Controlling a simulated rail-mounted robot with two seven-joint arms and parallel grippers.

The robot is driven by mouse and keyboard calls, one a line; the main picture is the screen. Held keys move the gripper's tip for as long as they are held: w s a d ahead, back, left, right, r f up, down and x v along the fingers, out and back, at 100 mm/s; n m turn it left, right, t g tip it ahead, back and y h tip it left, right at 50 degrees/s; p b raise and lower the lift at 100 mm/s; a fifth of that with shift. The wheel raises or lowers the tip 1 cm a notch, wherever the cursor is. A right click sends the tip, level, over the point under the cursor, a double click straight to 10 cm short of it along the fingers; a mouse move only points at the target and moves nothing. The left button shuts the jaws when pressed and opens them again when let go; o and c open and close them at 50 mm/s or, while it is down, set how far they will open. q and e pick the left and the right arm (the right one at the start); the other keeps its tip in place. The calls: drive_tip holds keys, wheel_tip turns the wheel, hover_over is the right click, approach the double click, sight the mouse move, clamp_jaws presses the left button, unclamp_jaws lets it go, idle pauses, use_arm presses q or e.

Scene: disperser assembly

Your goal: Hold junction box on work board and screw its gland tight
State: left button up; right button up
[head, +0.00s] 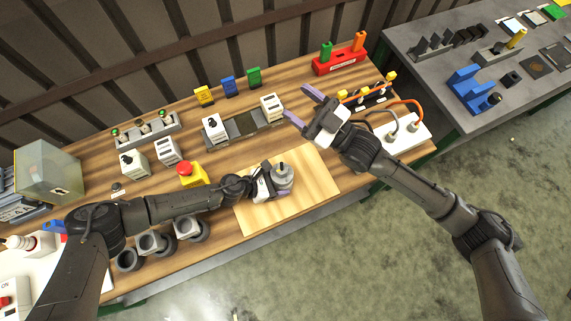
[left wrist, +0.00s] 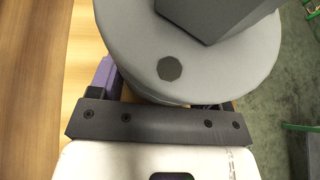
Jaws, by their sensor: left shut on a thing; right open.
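The work board (head: 301,170) is a light wooden sheet on the bench. The junction box (head: 282,179) is a grey round body with a darker gland-like piece on top, standing on the board. My left gripper (head: 272,186) is shut on the junction box from the left. In the left wrist view the box's round grey top (left wrist: 205,55) with a dark dot and a dark block fills the upper part, close against the gripper (left wrist: 160,95). My right gripper (head: 297,106) is open and empty, raised behind and right of the board, its purple fingers spread apart.
A red emergency button on a yellow base (head: 191,174) stands left of the board. A white socket block (head: 404,137) with orange cables lies right, a red holder (head: 340,60) behind.

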drive_tip(key=w+a+r+n+g, duration=0.1)
drive_tip(key=w+a+r, duration=0.3)
drive_tip(key=r, duration=0.4)
use_arm(q)
drive_tip(key=shift+w, duration=0.1)
use_arm(e)
drive_tip(key=n+g+h, duration=0.6)
drive_tip(key=g+h, duration=0.7)
drive_tip(key=h, duration=0.2)
approach(284, 168)
drive_tip(key=x, duration=0.9)
drive_tip(key=shift+s+f, duration=0.1)
drive_tip(key=shift+c, duration=0.4)
